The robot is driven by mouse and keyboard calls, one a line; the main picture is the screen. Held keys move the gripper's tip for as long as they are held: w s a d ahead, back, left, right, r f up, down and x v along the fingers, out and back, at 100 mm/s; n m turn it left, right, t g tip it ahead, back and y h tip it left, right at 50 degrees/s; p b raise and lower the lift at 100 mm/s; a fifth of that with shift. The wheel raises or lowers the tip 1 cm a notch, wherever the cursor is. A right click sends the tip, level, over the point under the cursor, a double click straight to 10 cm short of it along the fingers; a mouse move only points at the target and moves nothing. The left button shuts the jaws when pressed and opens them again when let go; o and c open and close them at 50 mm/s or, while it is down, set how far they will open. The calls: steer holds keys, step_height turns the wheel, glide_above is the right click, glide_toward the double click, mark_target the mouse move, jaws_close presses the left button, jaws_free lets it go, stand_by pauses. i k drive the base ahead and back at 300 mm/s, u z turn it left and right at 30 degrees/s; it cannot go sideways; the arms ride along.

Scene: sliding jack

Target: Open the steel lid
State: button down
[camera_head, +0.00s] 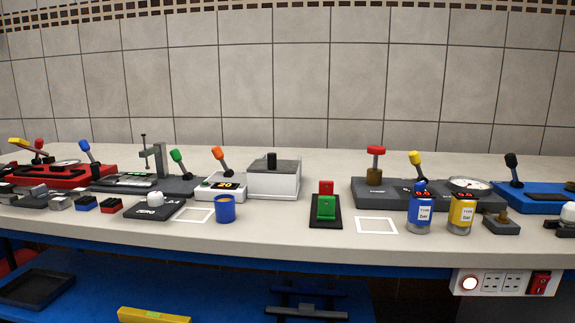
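A pale grey box (273,185) stands toward the back of the bench, left of the middle. A flat grey lid (256,164) covers its top and appears shut. A short black upright knob (271,160) stands on the lid. This looks like the steel lid. No other plain metal lid is clear in the view. My gripper and arm do not show here.
A device with an orange-tipped lever (219,158) stands close left of the box. A blue cup (225,209) is in front of it. A green and red block on a black plate (326,205) is to the right. The bench (272,232) is clear directly before the box.

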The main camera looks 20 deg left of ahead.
mark_target(271, 164)
steer(key=k, duration=0.5)
steer(key=u, duration=0.95)
steer(key=i, duration=0.5)
